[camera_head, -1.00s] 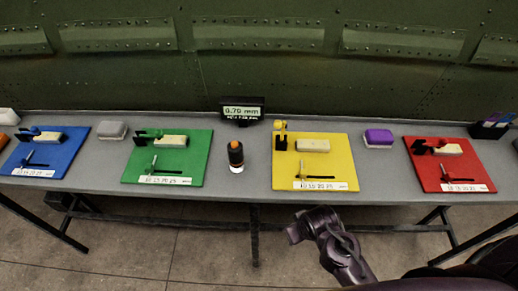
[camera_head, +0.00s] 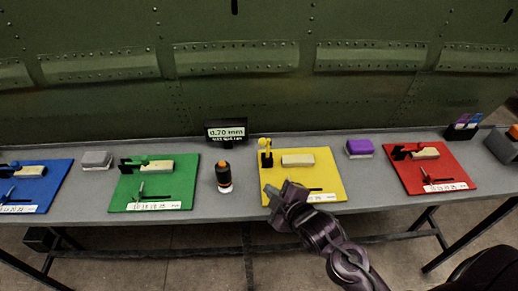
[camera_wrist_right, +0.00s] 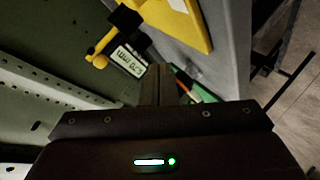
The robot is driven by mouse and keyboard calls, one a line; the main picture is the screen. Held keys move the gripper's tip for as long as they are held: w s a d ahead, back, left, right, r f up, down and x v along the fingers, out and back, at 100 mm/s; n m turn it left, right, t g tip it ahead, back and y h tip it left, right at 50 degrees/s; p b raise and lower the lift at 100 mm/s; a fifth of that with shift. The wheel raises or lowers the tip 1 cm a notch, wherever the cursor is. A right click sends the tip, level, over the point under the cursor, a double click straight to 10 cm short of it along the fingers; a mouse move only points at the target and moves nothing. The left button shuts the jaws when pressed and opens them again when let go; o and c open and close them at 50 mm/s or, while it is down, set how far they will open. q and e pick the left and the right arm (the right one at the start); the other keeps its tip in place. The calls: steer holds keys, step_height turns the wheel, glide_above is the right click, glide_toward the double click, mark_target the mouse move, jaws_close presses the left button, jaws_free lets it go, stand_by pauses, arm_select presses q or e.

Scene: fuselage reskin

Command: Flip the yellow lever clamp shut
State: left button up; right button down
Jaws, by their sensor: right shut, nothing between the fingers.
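The yellow board (camera_head: 328,186) lies on the grey bench right of the middle, with a pale block (camera_head: 298,160) on it. The yellow lever clamp (camera_head: 265,150) stands at its back left corner, with a black base and its yellow lever pointing up. In the right wrist view the yellow lever (camera_wrist_right: 101,54) with its round knob sticks out from the black base, ahead and left of the fingers. My right gripper (camera_head: 274,194) is shut and empty, over the board's front left part and apart from the clamp. It also shows in the wrist view (camera_wrist_right: 160,82). My left gripper is out of view.
Blue (camera_head: 45,180), green (camera_head: 125,194) and red (camera_head: 450,170) boards share the bench. A black and orange bottle (camera_head: 224,176) stands left of the yellow board, a display (camera_head: 226,132) behind it. A purple block (camera_head: 359,148) sits right. The green riveted panel rises behind.

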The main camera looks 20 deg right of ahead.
steer(key=w+r+n+t+y, duration=0.1)
steer(key=n, duration=0.1)
steer(key=w+r+n+t+y, duration=0.1)
steer(key=n+t, duration=0.1)
steer(key=shift+w+r+n, duration=0.1)
steer(key=shift+r+n, duration=0.1)
steer(key=shift+n, duration=0.2)
steer(key=r+n+t+y, duration=0.1)
steer(key=n+t, duration=0.1)
steer(key=shift+r+n+y, duration=0.3)
steer(key=p+x, duration=0.3)
steer(key=x, duration=0.7)
steer(key=d, duration=0.1)
steer(key=d+p, duration=0.1)
steer(key=d, duration=0.2)
steer(key=shift+f, duration=0.3)
